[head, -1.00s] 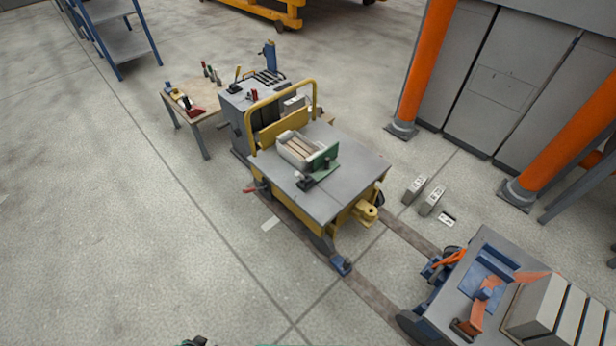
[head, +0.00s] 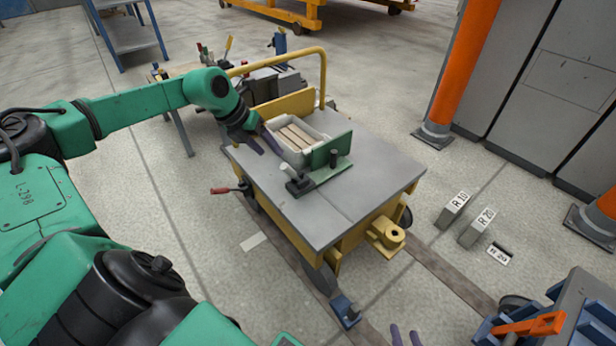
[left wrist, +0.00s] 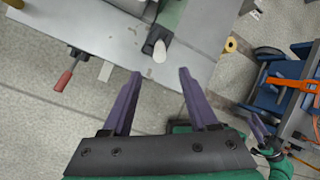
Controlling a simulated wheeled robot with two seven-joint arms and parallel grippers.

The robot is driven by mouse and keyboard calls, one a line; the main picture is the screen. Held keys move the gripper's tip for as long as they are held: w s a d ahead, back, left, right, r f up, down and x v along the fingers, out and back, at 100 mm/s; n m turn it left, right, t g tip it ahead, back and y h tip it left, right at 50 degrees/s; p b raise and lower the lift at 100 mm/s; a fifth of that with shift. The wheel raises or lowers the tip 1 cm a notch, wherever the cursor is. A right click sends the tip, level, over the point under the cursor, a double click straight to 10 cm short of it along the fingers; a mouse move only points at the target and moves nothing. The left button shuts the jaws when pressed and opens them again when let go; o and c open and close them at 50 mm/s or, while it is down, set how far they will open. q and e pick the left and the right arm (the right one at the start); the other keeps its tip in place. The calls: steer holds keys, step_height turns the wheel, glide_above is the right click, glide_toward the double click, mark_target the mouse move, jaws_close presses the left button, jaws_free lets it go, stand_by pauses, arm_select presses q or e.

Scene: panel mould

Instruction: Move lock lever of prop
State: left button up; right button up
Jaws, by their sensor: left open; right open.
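My left gripper (head: 264,140) is open and empty, its purple fingers by the left side of the pale box on the cart. In the left wrist view its fingers (left wrist: 158,72) point toward a dark clamp with a pale rounded knob (left wrist: 160,50), which shows in the gap ahead of them. In the head view this clamp (head: 297,182) stands by an upright green plate (head: 330,150). A red-handled lever (head: 222,190) sticks out from the cart's left side. I cannot tell which part is the prop's lock lever. My right gripper (head: 405,337) is open at the bottom edge, mostly cut off.
The yellow cart's grey top (head: 365,185) is mostly bare at right. The pale box (head: 296,137) holds brown strips. A yellow rail (head: 325,80) rises behind. A blue wheel chock (head: 344,310) lies in front. Grey blocks (head: 477,228) stand right, and a blue trolley (head: 570,315) is lower right.

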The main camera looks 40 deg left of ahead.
mark_target(289, 172)
arm_select(q)
steer(key=b+x, duration=0.3)
steer(key=x, duration=1)
steer(key=shift+w+f, duration=0.1)
steer(key=shift+f, duration=0.05)
jaws_close()
arm_select(e)
step_height(289, 172, down, 4)
steer(key=shift+a+r, duration=0.1)
steer(key=shift+r, duration=0.15)
